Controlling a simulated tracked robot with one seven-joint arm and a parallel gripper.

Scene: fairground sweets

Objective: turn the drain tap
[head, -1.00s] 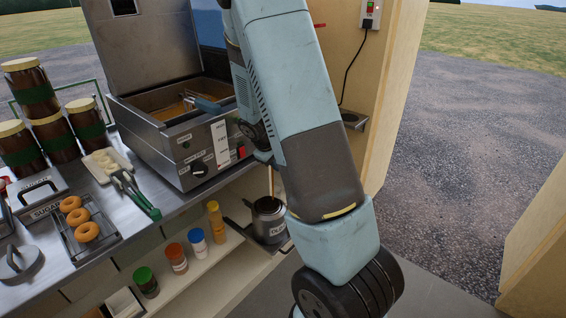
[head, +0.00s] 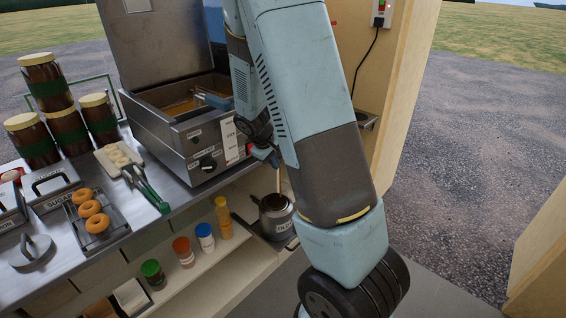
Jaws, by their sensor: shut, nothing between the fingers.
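The steel fryer (head: 178,128) stands on the counter with its lid raised and brown oil in its tank. A small red part (head: 275,160), apparently the drain tap's handle, shows low at the fryer's right front corner, partly hidden by my arm. My gripper (head: 263,153) is shut and empty close beside this red part; whether they touch I cannot tell. A metal pot (head: 276,222) with a dark label stands below on a shelf. A thin brownish vertical line shows above its open top, looking like a stream of oil.
Jars (head: 47,82) are stacked at the counter's left. Doughnuts sit on a rack (head: 122,229), with green-handled tongs (head: 150,190) nearby. Coloured bottles (head: 205,238) line the lower shelf. A wooden wall (head: 408,90) stands right of my arm.

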